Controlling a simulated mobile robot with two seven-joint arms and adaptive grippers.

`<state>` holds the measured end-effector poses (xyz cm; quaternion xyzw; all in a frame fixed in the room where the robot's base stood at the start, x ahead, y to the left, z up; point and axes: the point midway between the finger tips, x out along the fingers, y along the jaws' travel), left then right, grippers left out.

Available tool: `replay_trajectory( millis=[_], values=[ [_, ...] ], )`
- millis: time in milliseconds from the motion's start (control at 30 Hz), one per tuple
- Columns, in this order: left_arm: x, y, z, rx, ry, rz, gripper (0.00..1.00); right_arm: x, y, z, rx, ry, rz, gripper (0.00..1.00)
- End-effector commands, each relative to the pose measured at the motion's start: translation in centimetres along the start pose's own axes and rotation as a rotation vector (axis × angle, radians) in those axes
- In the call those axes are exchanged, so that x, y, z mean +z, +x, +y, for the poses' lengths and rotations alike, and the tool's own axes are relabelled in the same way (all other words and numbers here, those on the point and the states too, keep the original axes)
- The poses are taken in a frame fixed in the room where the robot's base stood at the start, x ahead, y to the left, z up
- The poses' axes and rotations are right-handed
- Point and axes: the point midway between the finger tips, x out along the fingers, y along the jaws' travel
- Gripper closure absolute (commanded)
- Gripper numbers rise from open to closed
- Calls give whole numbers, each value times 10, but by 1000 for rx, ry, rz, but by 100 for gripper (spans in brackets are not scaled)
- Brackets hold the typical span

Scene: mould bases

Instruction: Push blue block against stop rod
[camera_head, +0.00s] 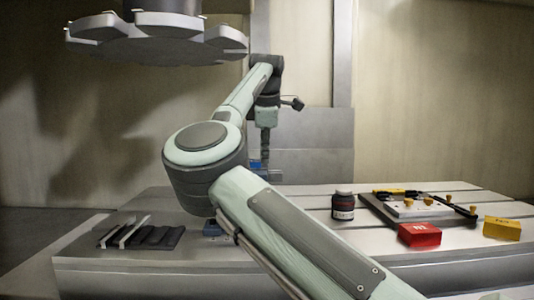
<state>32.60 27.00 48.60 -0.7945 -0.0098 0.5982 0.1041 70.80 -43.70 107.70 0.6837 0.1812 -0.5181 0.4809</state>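My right arm reaches in from the lower right, and its elbow blocks much of the table's middle. My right gripper (264,152) points down behind that elbow; its fingertips are small and partly hidden, so I cannot tell if it is open or shut. A small blue thing (256,166) shows just by the fingertips; whether they touch it is unclear. Another dark blue piece (211,228) shows on the table, partly hidden under the elbow. I cannot tell which one is the blue block. I cannot make out a stop rod. My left gripper is not in view.
On the grooved table (150,262), a black rack (158,237) with metal strips lies left. At right are a dark jar (343,206), a plate with yellow knobs (400,210), a red block (419,235) and a yellow block (502,229). A round machine head (155,45) hangs above.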

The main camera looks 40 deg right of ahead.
Motion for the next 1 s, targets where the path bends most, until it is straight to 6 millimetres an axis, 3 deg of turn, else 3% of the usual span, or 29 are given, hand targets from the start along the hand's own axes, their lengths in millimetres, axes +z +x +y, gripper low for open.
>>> replay_trajectory(
  millis=[633,1000],
  values=[
    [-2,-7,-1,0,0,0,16,-9,1,0,-1,-1,0,100],
    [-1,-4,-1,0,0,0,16,18,0,0,0,1,0,100]
  ],
)
